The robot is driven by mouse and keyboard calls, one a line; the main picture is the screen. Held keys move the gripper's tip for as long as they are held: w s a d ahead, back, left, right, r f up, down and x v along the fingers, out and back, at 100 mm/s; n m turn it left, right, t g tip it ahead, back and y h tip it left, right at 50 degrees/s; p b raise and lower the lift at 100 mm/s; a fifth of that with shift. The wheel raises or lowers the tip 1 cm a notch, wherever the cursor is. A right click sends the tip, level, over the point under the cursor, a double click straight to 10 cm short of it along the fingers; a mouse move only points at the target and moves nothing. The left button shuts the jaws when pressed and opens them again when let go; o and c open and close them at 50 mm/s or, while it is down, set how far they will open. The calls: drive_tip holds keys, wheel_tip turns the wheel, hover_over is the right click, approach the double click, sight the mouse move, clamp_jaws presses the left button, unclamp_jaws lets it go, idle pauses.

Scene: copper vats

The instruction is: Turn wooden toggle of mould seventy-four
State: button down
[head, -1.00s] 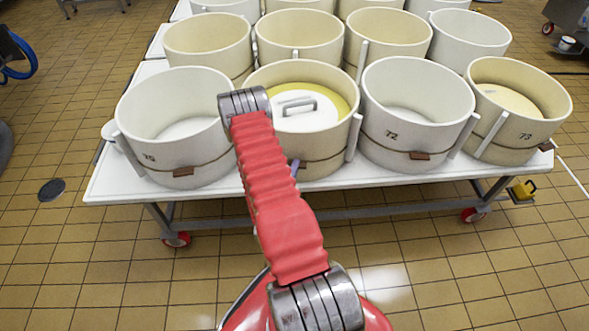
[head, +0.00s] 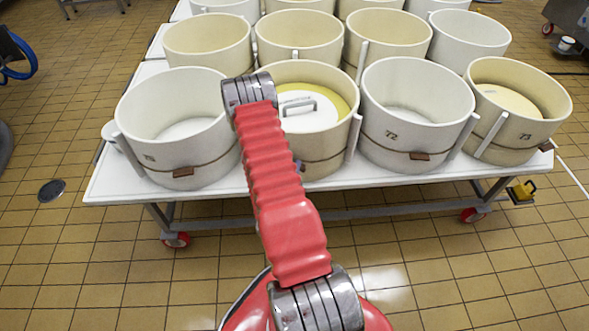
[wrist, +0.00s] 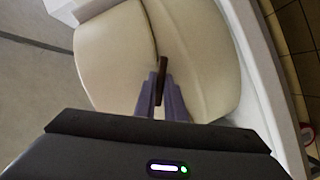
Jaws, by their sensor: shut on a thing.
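The mould in my gripper's reach is a cream round tub (head: 338,160) holding a yellow rim and a white lid with a grey handle. My arm covers much of its front, so its number cannot be read. In the wrist view its pale wall (wrist: 200,50) fills the middle, with a thin dark cord running down it. A dark brown wooden toggle (wrist: 162,68) stands between the grey-purple fingertips of my gripper (wrist: 161,92). The fingers are shut on it, close against the wall. The toggle lies roughly in line with the cord in that view.
A tub marked 72 (head: 418,110) stands close on the right, and one marked 73 (head: 520,105) beyond it. Another tub (head: 180,140) stands on the left. More tubs stand behind. The white table (head: 400,182) has red-wheeled legs on a tiled floor.

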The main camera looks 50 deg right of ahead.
drive_tip(key=m+y, duration=0.1)
drive_tip(key=m, duration=0.2)
drive_tip(key=m+t+y, duration=0.1)
drive_tip(key=m, duration=0.2)
drive_tip(key=m+t, duration=0.1)
drive_tip(key=m, duration=0.2)
drive_tip(key=shift+s+f+y, duration=0.1)
drive_tip(key=shift+s+y, duration=0.15)
drive_tip(key=shift+y, duration=0.15)
drive_tip(key=shift+t, duration=0.3)
drive_tip(key=c, duration=1.8)
unclamp_jaws()
drive_tip(key=shift+d, duration=0.1)
